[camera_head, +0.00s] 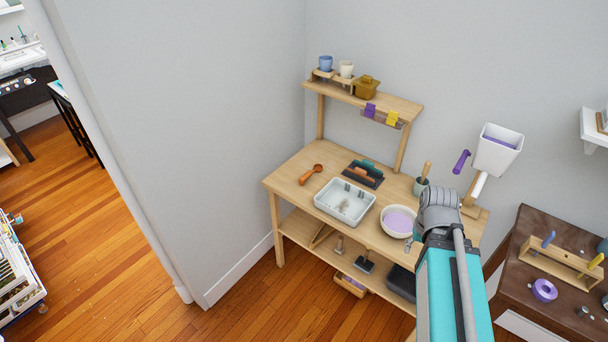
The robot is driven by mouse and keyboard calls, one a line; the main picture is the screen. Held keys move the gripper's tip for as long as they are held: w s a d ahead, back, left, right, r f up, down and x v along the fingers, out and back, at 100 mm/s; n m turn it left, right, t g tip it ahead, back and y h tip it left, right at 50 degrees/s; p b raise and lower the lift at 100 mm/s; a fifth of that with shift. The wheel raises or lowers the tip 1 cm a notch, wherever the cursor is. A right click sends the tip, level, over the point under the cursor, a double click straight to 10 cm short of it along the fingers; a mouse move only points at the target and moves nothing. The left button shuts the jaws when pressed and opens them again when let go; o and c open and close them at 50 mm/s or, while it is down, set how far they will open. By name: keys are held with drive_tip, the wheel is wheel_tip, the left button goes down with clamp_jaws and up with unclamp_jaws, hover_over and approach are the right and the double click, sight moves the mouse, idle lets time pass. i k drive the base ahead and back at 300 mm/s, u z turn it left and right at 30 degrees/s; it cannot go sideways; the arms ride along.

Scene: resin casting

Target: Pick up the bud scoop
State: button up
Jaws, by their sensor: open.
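An orange-brown scoop (311,174), which looks like the bud scoop, lies on the left part of the wooden workbench top (292,187). Its round bowl points up and right, and its handle points down and left. Nothing covers it. My arm rises from the bottom right, in front of the bench's right end, well to the right of the scoop. My gripper is not visible. Nothing of mine touches the scoop.
A white tray (322,207) sits right of and nearer than the scoop. A dark rack (374,182) with colored pieces, a bowl of purple material (398,223) and a grey-green pot (420,187) stand farther right. A raised shelf (400,107) spans the bench's back. Bench space around the scoop is clear.

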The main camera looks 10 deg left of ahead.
sight(318, 168)
drive_tip(key=i, duration=0.9)
drive_tip(key=z, duration=0.05)
